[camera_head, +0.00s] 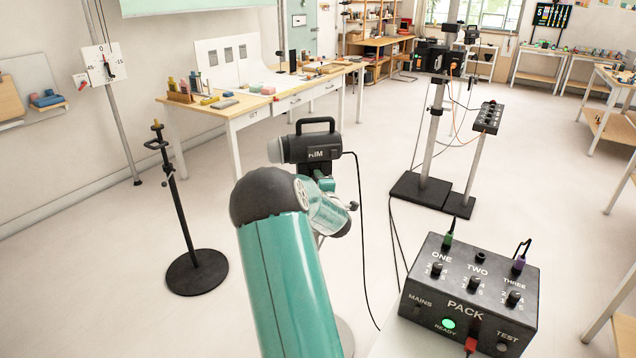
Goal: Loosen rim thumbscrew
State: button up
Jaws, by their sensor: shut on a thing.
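The rim lamp (308,148), a dark head with a top handle, a pale domed front and white lettering that looks like "RIM", stands just beyond my arm. My teal arm rises from the bottom and bends at a black elbow, covering much of the lamp's stand. My gripper (321,178) is small in view, close under the lamp's body at its mount, and is shut on the rim thumbscrew. The thumbscrew itself is hidden by the gripper and arm. A small dark knob (352,206) shows to the right of my arm's far link.
A black power pack (468,300) with knobs and a green light sits front right. A cable (361,230) hangs from the lamp to the floor. A bare black stand (179,205) is at left. Another lamp stand (431,150) and a workbench (262,105) are behind. Open floor lies between.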

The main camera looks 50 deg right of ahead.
jog(key=shift+r, duration=0.1)
dwell(0.4)
jog(key=o, duration=1)
jog(key=v, duration=1.4)
jog(key=shift+w, duration=0.1)
